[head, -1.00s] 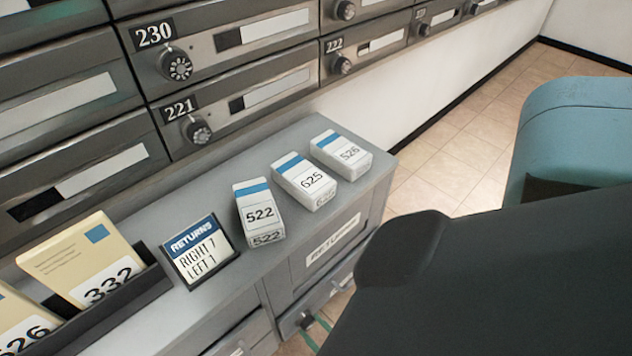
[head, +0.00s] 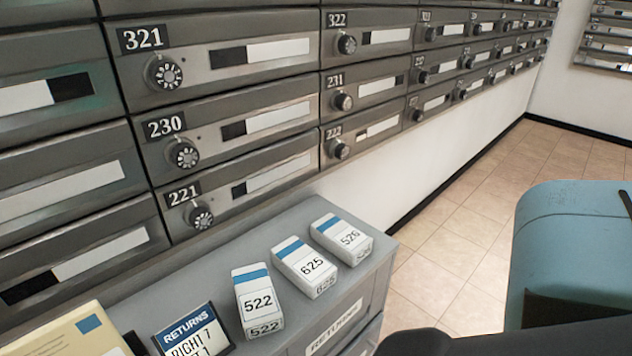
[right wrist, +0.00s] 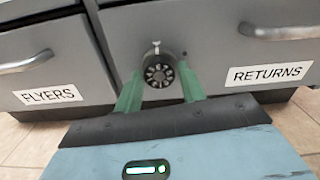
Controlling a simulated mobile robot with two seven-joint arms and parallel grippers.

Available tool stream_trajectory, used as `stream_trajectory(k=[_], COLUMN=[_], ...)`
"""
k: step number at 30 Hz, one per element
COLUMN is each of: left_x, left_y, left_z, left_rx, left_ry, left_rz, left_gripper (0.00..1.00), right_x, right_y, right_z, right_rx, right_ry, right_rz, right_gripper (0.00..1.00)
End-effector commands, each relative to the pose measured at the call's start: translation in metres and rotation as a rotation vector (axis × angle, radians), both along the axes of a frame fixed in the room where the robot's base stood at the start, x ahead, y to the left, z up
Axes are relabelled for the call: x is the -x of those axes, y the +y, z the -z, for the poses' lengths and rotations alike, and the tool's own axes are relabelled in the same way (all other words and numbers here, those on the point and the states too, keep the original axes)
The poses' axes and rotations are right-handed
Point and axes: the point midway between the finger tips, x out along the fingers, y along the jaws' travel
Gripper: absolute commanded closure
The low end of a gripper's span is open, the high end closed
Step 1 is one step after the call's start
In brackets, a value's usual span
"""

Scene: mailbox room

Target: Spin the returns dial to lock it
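The returns dial (right wrist: 158,72) is a round black knob with a numbered face, on the grey front between the FLYERS and RETURNS labels in the right wrist view. A small pale pointer mark sits just above it. My right gripper (right wrist: 159,80) has its two green fingers on either side of the dial. They look spread, with narrow gaps at the dial's sides; contact is not clear. The dial is out of the head view. The RETURNS card (head: 186,334) stands on the cabinet top, its lower part cut off by the frame. My left gripper is not in view.
Drawer handles flank the dial: one at left (right wrist: 27,62), one at upper right (right wrist: 281,32). Three white boxes, 522 (head: 258,300), 625 (head: 305,267) and 526 (head: 342,239), stand on the cabinet top (head: 225,262). Mailboxes with dials (head: 183,154) line the wall behind.

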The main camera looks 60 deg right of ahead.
Motion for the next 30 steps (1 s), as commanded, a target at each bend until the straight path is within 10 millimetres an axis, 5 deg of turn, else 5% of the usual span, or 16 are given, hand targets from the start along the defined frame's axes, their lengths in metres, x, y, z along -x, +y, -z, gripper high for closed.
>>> stream_trajectory(k=[3, 14, 30], left_x=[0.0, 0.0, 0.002], left_y=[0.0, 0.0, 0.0], left_z=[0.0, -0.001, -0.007], left_rx=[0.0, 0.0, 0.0], left_ry=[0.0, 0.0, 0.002], left_rz=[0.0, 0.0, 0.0], left_gripper=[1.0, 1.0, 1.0], right_x=[0.0, 0.007, 0.074], right_y=[0.0, 0.002, 0.018], right_z=[0.0, 0.001, 0.0], right_rx=[0.0, 0.0, 0.001], right_ry=[0.0, 0.003, 0.001], right_rz=[0.0, -0.001, -0.001], right_gripper=[0.44, 0.44, 0.44])
